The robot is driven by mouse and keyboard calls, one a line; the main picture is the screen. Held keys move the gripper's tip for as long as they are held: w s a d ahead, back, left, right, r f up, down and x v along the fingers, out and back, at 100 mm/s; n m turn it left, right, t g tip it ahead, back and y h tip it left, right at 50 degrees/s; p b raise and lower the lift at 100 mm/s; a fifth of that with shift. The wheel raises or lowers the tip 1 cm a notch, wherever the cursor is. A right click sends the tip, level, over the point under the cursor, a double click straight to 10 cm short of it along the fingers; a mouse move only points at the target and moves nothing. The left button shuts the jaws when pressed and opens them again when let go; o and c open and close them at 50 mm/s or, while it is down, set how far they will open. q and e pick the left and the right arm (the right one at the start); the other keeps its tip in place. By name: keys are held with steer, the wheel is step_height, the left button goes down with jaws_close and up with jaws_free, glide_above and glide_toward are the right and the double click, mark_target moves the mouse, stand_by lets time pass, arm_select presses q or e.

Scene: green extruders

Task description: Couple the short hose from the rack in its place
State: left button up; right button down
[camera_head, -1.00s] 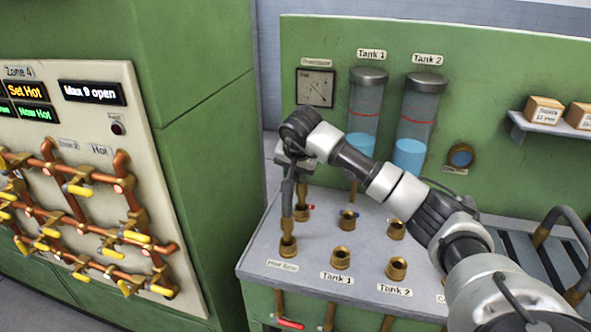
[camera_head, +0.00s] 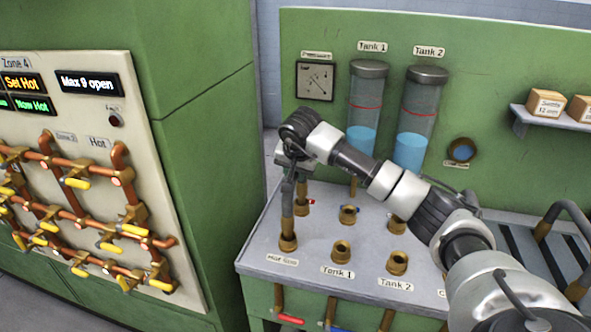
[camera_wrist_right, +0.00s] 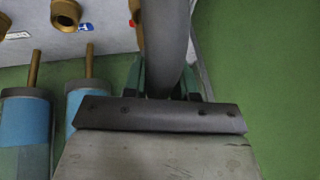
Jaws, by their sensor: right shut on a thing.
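The short grey hose (camera_head: 287,197) is held in my right gripper (camera_head: 290,165), above the left end of the grey bench. In the right wrist view the hose (camera_wrist_right: 167,40) runs between the fingers, which are shut on it. Its lower end stands at the front left brass port (camera_head: 288,242), behind a label that seems to read "Hot". I cannot tell whether it is fully seated. A second brass port (camera_head: 302,208) with a red tag is just behind. The hose's far end is hidden by the gripper and wrist. My left gripper is not in view.
Brass ports for Tank 1 (camera_head: 341,251) and Tank 2 (camera_head: 396,263) stand open to the right. A slatted rack (camera_head: 521,250) with another grey hose (camera_head: 571,217) is at the right. A green cabinet with a valve panel (camera_head: 130,205) stands left.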

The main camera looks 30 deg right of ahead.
steer(key=shift+f+b, duration=0.4)
steer(key=shift+f, duration=0.3)
steer(key=c, duration=0.8)
jaws_free()
